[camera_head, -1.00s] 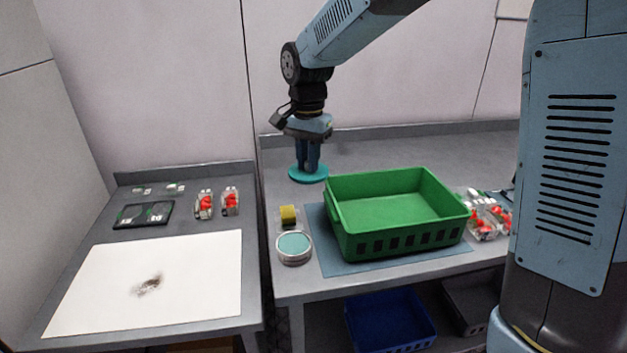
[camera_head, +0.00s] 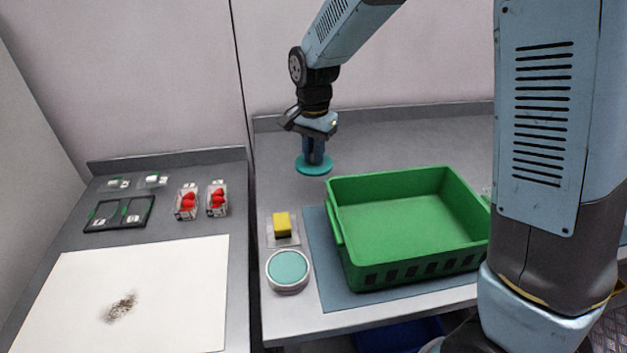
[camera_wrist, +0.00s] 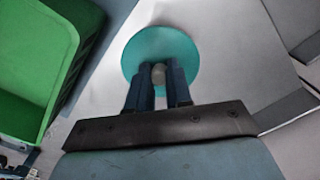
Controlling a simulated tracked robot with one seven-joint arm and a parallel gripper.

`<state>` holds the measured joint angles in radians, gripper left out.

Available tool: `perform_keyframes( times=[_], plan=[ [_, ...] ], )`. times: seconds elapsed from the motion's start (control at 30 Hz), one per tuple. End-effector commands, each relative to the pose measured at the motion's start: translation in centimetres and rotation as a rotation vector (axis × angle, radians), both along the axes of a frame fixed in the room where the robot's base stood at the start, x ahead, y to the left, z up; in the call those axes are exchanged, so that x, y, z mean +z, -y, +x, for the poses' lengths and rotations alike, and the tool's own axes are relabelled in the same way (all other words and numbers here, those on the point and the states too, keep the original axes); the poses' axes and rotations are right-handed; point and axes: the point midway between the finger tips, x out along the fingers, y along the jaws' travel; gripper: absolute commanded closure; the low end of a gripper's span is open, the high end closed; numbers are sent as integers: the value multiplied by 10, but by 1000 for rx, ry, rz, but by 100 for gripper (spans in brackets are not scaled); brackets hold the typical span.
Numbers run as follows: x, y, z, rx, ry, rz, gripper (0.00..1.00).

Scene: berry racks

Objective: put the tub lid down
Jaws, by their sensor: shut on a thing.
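The tub lid (camera_head: 301,167) is a flat teal disc with a pale knob, which shows in the wrist view (camera_wrist: 140,52). My gripper (camera_head: 316,160) is shut on the lid's knob, and it points down with the lid below its fingertips. In the head view the lid is level, at or just above the grey bench, behind and left of the green crate. I cannot tell whether it touches the bench. A round tub (camera_head: 288,287) with a teal top face stands at the bench's front left.
A green crate (camera_head: 400,270) stands on a blue-grey mat (camera_head: 322,262). A yellow sponge (camera_head: 282,224) lies behind the tub. On the left bench are berry punnets (camera_head: 217,200), a black tray (camera_head: 118,228) and a stained white sheet (camera_head: 170,290). Bench behind the crate is clear.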

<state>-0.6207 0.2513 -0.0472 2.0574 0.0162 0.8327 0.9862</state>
Motion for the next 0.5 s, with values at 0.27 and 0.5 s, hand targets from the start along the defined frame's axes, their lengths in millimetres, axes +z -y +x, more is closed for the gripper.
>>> perform_keyframes(
  times=[0.27,0.5],
  plan=[
    [-38,-1,-1,2,-2,-1,100],
    [-56,-1,-1,4,-2,-2,100]
  ],
)
